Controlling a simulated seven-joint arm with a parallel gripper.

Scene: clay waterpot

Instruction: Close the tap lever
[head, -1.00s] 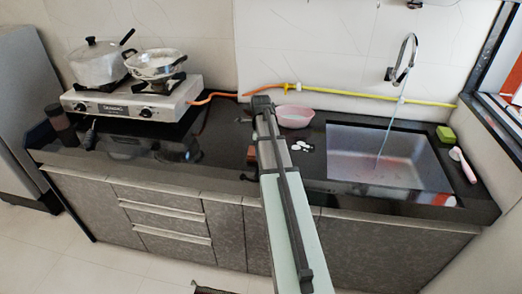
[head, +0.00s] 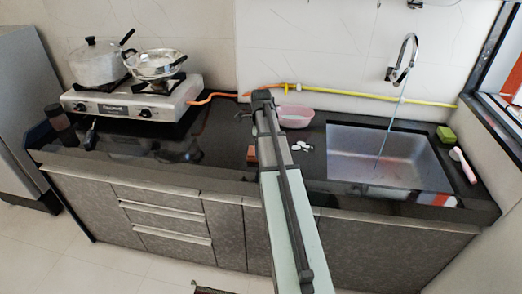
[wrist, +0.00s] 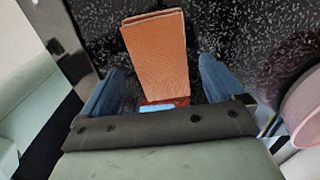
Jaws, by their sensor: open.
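The curved tap (head: 405,58) stands at the wall behind the sink in the head view. A thin stream of water (head: 387,135) runs from it towards the sink. I cannot make out the lever clearly at this size; the tap is not seen in the wrist view. My gripper (wrist: 163,65) is open in the wrist view, its two blue fingers spread apart. An orange-brown block (wrist: 155,50) shows between and beyond them; I cannot tell whether they touch it. In the head view my arm mostly hides the gripper, which is well left of the tap.
The sink (head: 345,150) is set into the black counter. A pink bowl (head: 295,118) stands right of my arm, near the wall. A yellow hose (head: 350,94) runs along the wall. A green sponge (head: 446,135) lies right of the sink. The stove (head: 135,100) with two pots stands left.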

